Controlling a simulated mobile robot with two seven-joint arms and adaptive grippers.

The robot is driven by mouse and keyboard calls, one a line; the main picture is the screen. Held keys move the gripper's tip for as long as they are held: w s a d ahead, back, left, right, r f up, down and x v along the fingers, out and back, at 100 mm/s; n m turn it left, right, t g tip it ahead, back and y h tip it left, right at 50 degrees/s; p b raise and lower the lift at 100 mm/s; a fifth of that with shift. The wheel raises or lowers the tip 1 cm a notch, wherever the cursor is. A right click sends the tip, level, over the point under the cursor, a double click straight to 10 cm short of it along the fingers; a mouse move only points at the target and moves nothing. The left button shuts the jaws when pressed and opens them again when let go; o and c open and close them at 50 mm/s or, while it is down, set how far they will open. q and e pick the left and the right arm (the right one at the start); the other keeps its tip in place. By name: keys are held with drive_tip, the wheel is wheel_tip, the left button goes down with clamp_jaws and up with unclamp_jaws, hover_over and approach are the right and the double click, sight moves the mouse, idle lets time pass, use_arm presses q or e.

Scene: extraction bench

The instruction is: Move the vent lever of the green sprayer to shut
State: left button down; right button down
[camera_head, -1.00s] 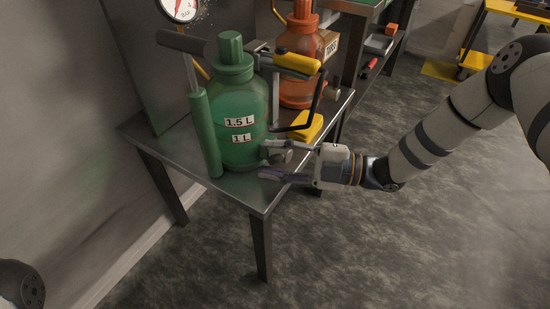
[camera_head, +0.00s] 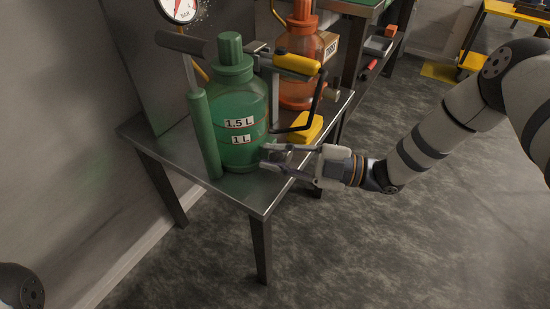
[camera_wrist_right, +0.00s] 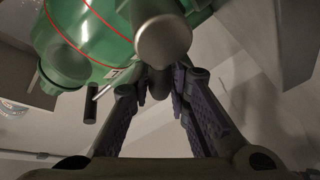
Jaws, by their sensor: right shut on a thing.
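The green sprayer (camera_head: 245,105) stands upright on the metal table, with 1.5 L and 1 L labels on its front. A grey, round-ended piece low on its right side, which looks like the vent lever (camera_wrist_right: 160,35), shows large in the right wrist view. My right gripper (camera_head: 266,156) reaches in from the right at the sprayer's lower side. Its fingers (camera_wrist_right: 162,80) are closed on this lever just below its round end. In the head view the fingers mostly hide the lever, so its exact angle cannot be told. My left gripper is out of view.
The orange sprayer (camera_head: 298,75) stands behind, with a yellow block (camera_head: 306,128) nearer my right gripper. The table's front edge (camera_head: 225,195) is close below. Open floor lies to the right.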

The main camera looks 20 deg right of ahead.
drive_tip(key=m, duration=0.1)
drive_tip(key=m+t, duration=0.1)
drive_tip(key=m, duration=0.1)
drive_tip(key=w+d+r+m+y, duration=0.1)
drive_tip(key=shift+m+t+b, duration=0.3)
drive_tip(key=shift+m+b, duration=0.1)
drive_tip(key=m+t, duration=0.1)
drive_tip(key=m, duration=0.1)
drive_tip(key=d+m+t, duration=0.1)
drive_tip(key=m, duration=0.1)
drive_tip(key=w+m+t, duration=0.1)
drive_tip(key=m, duration=0.1)
drive_tip(key=shift+d+r+m+h+b, duration=0.3)
drive_tip(key=shift+d+m+h+b, duration=0.05)
drive_tip(key=shift+d+m+h, duration=0.05)
drive_tip(key=shift+w, duration=0.1)
drive_tip(key=c, duration=1.5)
unclamp_jaws()
drive_tip(key=shift+d, duration=0.1)
drive_tip(key=v, duration=1.2)
